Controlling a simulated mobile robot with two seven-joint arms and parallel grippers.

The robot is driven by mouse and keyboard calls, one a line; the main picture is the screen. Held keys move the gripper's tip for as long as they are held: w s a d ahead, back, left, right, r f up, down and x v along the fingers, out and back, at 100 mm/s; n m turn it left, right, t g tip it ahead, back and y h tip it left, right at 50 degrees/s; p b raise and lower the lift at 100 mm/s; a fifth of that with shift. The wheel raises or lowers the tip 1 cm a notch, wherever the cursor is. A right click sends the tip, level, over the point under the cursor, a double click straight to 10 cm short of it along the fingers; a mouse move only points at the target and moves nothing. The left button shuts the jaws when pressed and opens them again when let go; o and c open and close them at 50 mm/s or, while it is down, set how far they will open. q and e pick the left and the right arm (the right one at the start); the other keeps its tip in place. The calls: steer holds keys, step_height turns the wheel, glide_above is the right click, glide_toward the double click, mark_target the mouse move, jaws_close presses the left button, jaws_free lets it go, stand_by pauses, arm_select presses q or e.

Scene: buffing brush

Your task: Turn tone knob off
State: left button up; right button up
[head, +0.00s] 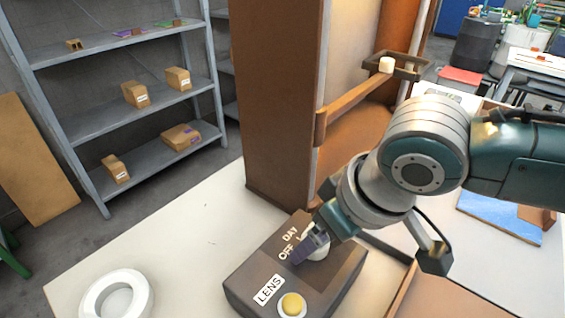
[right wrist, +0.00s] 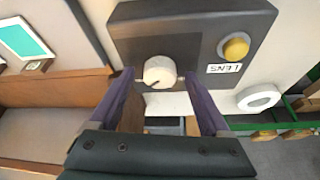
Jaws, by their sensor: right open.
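The dark control box (head: 245,285) sits on the white table in the head view. Its white round knob (head: 319,252) is partly covered by my right gripper (head: 308,245). The labels DAY and OFF show beside the knob; another label is mostly hidden. In the right wrist view the knob (right wrist: 159,72) lies between the tips of my right gripper's purple fingers (right wrist: 158,78), which are apart. A dark mark shows on the knob's lower left edge there. Contact with the knob cannot be told. My left gripper is in neither view.
A yellow button (head: 292,304) with a LENS label is on the same box, and also shows in the right wrist view (right wrist: 236,47). A white ring (head: 90,297) lies on the table at left. A tall brown cabinet (head: 275,100) stands behind the box. A metal shelf (head: 105,120) holds small boxes.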

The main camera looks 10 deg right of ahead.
steer(key=shift+w+f, duration=0.1)
steer(key=shift+f, duration=0.1)
jaws_close()
stand_by(0.6)
